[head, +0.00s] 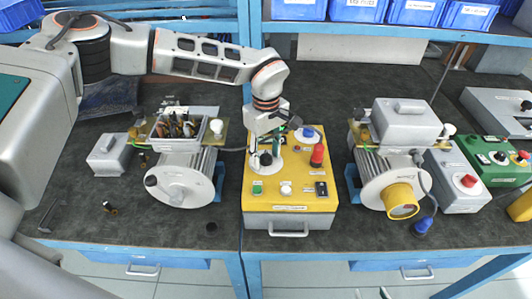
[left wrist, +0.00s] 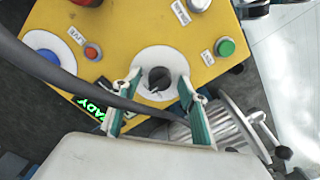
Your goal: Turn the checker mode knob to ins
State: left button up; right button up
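The yellow checker box (head: 290,204) stands on the bench at the middle. Its black mode knob (left wrist: 158,79) sits on a round white dial (left wrist: 171,57); in the head view the knob (head: 265,158) is partly covered by my gripper. The dial markings are too small to read. My left gripper (left wrist: 158,92) reaches down over the box with its green-padded fingers apart, one on each side of the knob. I see gaps between the fingers and the knob in the left wrist view. I cannot make out my right gripper.
A dark cable (left wrist: 100,92) crosses the left wrist view near the fingers. Blower motors flank the box, the left one (head: 178,181) and the right one (head: 390,180). A green READY display (left wrist: 90,108) is lit.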

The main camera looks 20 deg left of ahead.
aim_at(266, 155)
pick_arm(q)
jog(key=shift+r, duration=0.2)
notch_tip(266, 155, up, 12)
jog(key=shift+f, duration=0.15)
dwell(0.5)
